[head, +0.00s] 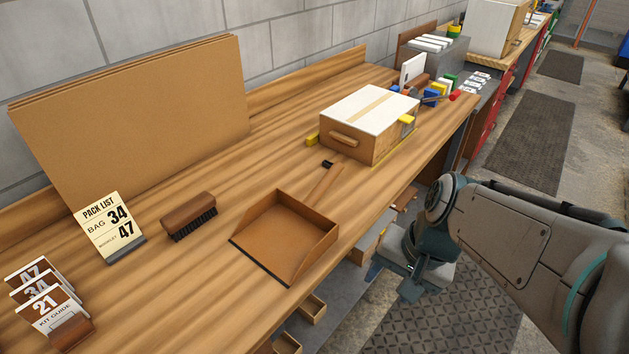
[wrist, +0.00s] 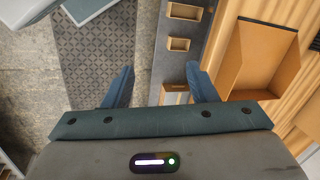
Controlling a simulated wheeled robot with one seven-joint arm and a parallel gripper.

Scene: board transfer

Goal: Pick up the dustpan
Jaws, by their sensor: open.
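The dustpan (head: 285,238) lies on the wooden workbench near its front edge. It is brown, with low side walls, a dark front lip and a wooden handle (head: 326,183) pointing toward the back right. The dustpan also shows at the upper right of the wrist view (wrist: 262,58); its handle is not clearly seen there. My gripper (wrist: 158,82) is open and empty, with its two dark fingers spread over the floor and lower shelf, left of the dustpan in that view. In the head view my arm hangs off the bench's front edge, apart from the dustpan.
A brush (head: 190,218) lies left of the dustpan. A white-topped wooden box (head: 367,125) stands beyond the handle. Brown boards (head: 140,115) lean on the wall. A pack list card (head: 107,226) and kit guide cards (head: 50,305) stand at the left.

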